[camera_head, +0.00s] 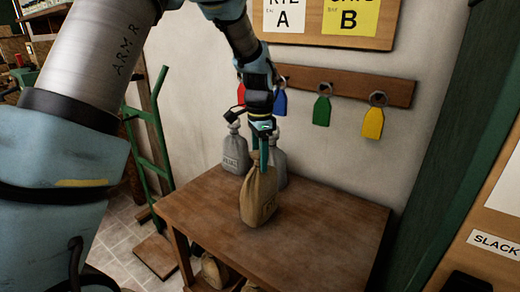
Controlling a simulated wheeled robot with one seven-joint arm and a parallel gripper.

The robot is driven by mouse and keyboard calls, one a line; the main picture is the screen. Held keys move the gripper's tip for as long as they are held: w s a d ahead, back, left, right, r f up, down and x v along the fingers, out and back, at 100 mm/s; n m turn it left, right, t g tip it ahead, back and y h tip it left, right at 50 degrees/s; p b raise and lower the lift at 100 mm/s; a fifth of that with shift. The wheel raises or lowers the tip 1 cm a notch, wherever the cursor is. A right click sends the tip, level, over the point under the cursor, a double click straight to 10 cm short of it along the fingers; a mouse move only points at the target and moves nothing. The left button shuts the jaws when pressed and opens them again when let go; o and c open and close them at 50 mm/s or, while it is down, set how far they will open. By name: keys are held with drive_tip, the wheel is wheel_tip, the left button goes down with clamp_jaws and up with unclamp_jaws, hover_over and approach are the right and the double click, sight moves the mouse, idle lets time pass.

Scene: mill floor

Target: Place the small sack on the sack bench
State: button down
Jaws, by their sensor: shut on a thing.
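A small tan sack (259,197) is upright at the sack bench, a brown wooden table (330,232). Its base appears to be at the bench top, but I cannot tell whether it touches the wood. My gripper (262,150) is above the sack, pointing down, shut on its gathered neck. The fingertips are partly hidden at the neck.
Two grey sacks stand behind the tan one, a left one (235,152) and a right one (281,168) partly hidden. Coloured tags hang on a wall rail (345,87). More sacks lie under the bench. A green hand truck (150,135) stands left. The bench's right side is clear.

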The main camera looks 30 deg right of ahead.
sight(259, 167)
drive_tip(key=shift+f, duration=1.5)
drive_tip(key=shift+c, duration=0.5)
unclamp_jaws()
